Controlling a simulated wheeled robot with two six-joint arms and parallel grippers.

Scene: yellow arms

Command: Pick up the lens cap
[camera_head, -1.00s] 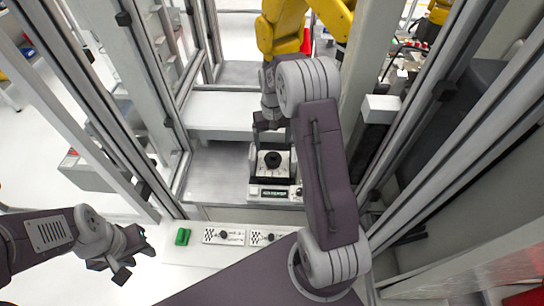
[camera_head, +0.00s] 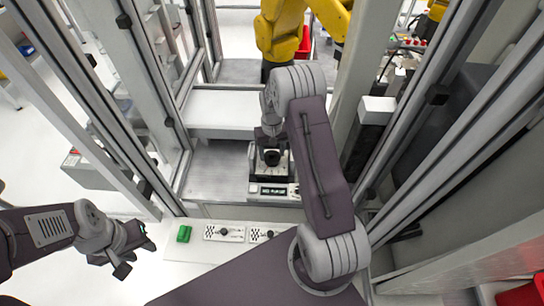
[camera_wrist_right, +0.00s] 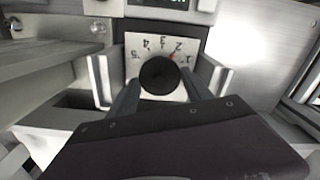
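A round black cap (camera_wrist_right: 160,76), which I take to be the lens cap, sits on a white plate with numbers and a red pointer mark in the right wrist view. It also shows small in the head view (camera_head: 271,158). My right gripper (camera_wrist_right: 162,84) is open, with its dark fingers on either side of the cap; I cannot tell whether they touch it. In the head view my right gripper (camera_head: 271,142) is right at the cap, partly covering it and the plate. My left gripper (camera_head: 136,252) is open and empty at the lower left, far from the cap.
The cap's device has a display (camera_head: 272,190) at its front and pale metal blocks beside the plate. Frame posts stand on both sides. A yellow arm (camera_head: 284,38) stands behind.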

